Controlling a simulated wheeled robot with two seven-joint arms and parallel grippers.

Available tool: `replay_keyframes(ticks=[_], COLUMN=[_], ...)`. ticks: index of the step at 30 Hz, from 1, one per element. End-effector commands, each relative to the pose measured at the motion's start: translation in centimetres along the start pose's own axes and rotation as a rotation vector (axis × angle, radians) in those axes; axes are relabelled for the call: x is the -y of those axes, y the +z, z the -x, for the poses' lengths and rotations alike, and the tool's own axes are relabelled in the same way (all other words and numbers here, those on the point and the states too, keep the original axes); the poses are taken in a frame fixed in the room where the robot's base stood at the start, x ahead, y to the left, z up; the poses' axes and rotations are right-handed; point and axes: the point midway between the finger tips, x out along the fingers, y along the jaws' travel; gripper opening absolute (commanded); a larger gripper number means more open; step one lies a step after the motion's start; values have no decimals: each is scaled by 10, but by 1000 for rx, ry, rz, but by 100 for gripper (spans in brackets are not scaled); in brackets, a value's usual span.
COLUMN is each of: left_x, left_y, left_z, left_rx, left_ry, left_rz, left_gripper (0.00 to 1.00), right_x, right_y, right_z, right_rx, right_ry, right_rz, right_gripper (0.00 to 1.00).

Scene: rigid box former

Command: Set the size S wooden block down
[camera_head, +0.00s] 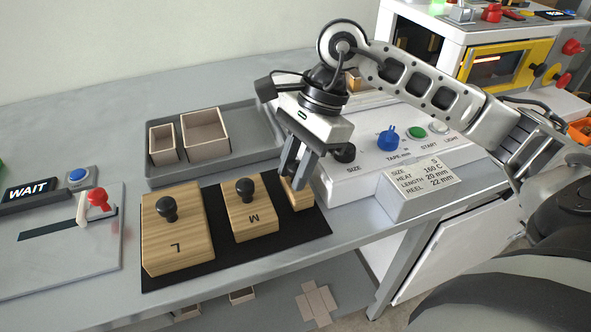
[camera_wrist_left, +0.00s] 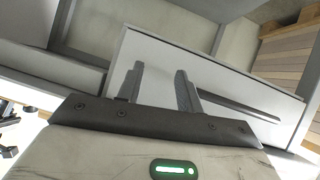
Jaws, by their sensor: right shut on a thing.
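The size S wooden block (camera_head: 297,198) is at the right end of the black mat (camera_head: 316,225), right of the M block. My right gripper (camera_head: 296,183) points down over it, shut on it; the fingers hide its knob. I cannot tell whether the block touches the mat. The M block (camera_head: 264,219) and the L block (camera_head: 185,246) stand on the mat, each with a black knob on top. My left gripper (camera_wrist_left: 160,88) shows only in the left wrist view, with its fingers apart and nothing between them.
A grey tray (camera_head: 266,130) with two open boxes lies behind the mat. A machine (camera_head: 371,152) with a blue knob and a sign block (camera_head: 419,189) stand to the right. A panel with a red-knobbed lever (camera_head: 97,200) is at left. The table's front edge is close to the mat.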

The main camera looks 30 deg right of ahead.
Motion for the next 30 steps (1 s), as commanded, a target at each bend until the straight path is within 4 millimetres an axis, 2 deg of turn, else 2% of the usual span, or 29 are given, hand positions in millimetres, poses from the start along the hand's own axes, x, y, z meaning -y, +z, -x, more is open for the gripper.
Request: replay_keyframes(ticks=[3,14,15,16,17,25,30], left_x=[0,0,0,0,0,0,-1], left_y=[-1,0,-2,-2,-2,-3,-5], left_z=[0,-2,-1,-1,-1,0,1], left_rx=[-5,-13,-13,-13,-13,-13,-10], left_ry=[0,1,1,1,1,1,2], left_rz=[-1,-3,-3,-3,-4,-3,-1], left_gripper=[36,36,36,36,36,36,36], right_x=[0,0,0,0,0,0,1], right_y=[-5,-7,-6,-6,-6,-5,-4], right_z=[-11,-15,-13,-13,-13,-12,2], right_rx=[-1,-1,-1,-1,-1,0,0], right_ry=[-1,-3,-2,-2,-2,-2,-6], right_rz=[1,1,1,1,1,1,1], right_gripper=[2,2,36,44,47,47,47])
